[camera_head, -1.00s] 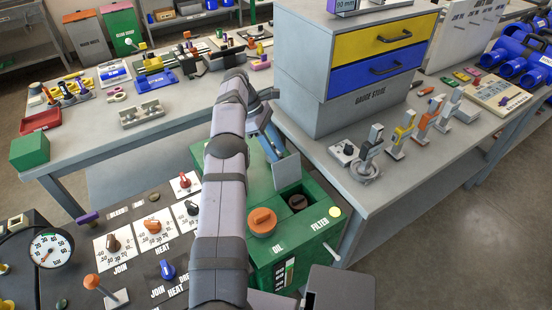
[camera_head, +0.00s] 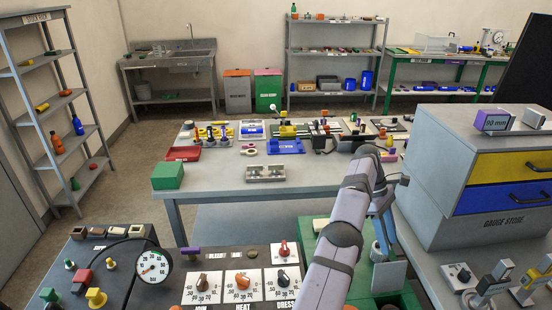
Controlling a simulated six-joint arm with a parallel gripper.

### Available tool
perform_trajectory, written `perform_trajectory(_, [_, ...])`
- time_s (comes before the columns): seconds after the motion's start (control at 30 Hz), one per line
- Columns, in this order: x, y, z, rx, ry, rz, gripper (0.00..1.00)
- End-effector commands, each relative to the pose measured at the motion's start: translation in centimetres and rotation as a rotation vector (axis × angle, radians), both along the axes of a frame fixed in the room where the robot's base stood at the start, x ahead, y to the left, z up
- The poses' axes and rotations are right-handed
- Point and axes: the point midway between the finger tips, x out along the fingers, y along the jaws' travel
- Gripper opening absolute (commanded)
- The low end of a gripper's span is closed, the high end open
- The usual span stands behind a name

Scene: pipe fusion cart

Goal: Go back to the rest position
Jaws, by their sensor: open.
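My arm runs up from the bottom edge of the head view, right of centre, and bends near the front edge of the far bench. I cannot make out my gripper's fingertips; its end does not show clearly beyond the arm. The control panel (camera_head: 215,262) with its knobs and white dials lies left of the arm. The green unit (camera_head: 312,232) beside the panel is partly covered by the arm.
The grey gauge store cabinet (camera_head: 440,165) with yellow and blue drawers stands on the right. A far bench (camera_head: 215,185) carries several tools, a green box (camera_head: 167,176) and a red tray (camera_head: 184,154). A shelf rack (camera_head: 45,120) stands at the left; open floor lies between.

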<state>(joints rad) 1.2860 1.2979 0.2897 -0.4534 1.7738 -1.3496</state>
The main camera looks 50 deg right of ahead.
Motion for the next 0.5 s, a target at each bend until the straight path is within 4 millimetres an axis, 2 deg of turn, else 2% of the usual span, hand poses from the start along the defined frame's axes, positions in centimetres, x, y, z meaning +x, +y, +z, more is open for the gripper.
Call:
perform_trajectory(0.17, [3.3,0.4,0.6,-0.022,-0.015,0.028,0.4])
perform_trajectory(0.27, [6.8,1.3,1.1,-0.047,-0.035,0.051,0.4])
perform_trajectory(0.37, [11.2,2.9,1.8,-0.075,-0.064,0.079,0.4])
perform_trajectory(0.5, [17.7,6.9,2.6,-0.116,-0.119,0.111,0.4])
